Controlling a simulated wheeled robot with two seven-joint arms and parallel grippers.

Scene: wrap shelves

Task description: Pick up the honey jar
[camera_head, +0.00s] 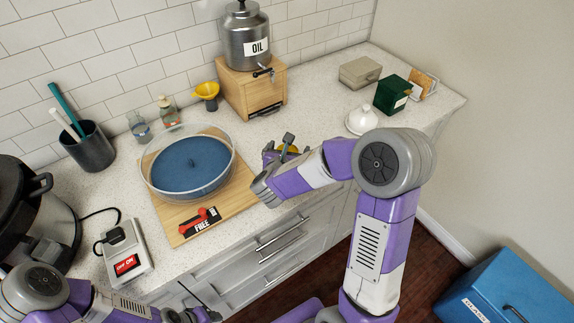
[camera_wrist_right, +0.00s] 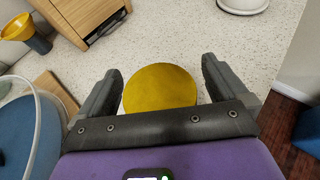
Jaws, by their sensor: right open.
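A round yellow lid, which I take for the top of the honey jar, shows in the right wrist view (camera_wrist_right: 160,88) between my right gripper's fingers. In the head view a small part of the yellow lid (camera_head: 289,149) shows behind the fingers; the jar's body is hidden. My right gripper (camera_head: 279,149) is open over the counter, right of the blue-bottomed glass bowl. Its fingers stand to either side of the lid in the wrist view, with counter showing beside it. My left gripper (camera_head: 192,312) is at the bottom edge, partly cut off, away from the jar.
The glass bowl (camera_head: 190,163) stands on a wooden board (camera_head: 181,232) to the left. An oil dispenser (camera_head: 245,38) on a wooden box (camera_head: 238,92) and a yellow funnel (camera_head: 206,91) are behind. A white domed lid (camera_head: 361,120) and green box (camera_head: 391,95) stand right. The counter's front edge is close.

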